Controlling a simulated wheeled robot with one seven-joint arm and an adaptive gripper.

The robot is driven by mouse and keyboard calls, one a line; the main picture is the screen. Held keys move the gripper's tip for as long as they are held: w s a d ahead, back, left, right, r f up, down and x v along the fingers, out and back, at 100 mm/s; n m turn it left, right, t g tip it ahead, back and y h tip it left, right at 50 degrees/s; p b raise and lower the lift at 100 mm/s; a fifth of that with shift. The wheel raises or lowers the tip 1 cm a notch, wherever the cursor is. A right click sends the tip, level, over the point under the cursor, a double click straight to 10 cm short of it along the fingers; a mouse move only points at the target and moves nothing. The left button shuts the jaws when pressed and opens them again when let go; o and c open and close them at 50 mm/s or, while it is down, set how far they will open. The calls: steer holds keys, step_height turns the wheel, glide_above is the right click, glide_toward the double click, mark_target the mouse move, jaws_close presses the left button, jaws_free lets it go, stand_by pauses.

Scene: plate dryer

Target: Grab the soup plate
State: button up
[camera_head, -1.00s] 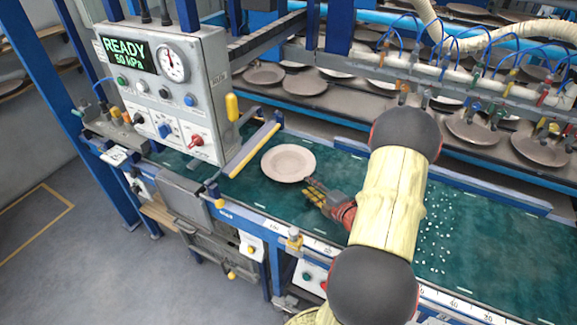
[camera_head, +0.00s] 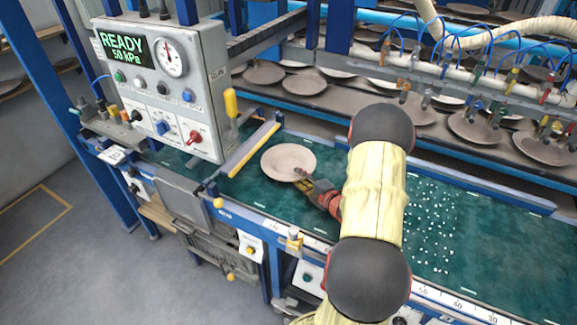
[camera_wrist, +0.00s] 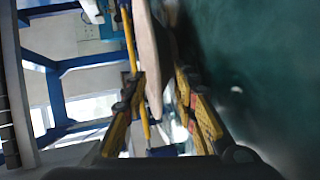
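The soup plate (camera_head: 284,158) is a round, pale pinkish-brown dish lying on the green work surface left of my arm. My gripper (camera_head: 300,180) is at its near right rim, with yellow fingers pointing at the plate. In the wrist view, the plate (camera_wrist: 148,50) shows nearly edge-on, with its rim between the two yellow-and-black fingers of my gripper (camera_wrist: 160,88). The fingers are apart, one on each side of the rim, and the gripper looks open. Whether either finger touches the plate is unclear.
A control box (camera_head: 165,85) reading READY stands left of the plate, with a yellow bar (camera_head: 253,150) beside it. Several similar plates lie on racks behind, below a row of hoses and nozzles. White pellets (camera_head: 430,225) are scattered right of my arm.

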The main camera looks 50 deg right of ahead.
steer(key=c, duration=0.6)
jaws_close()
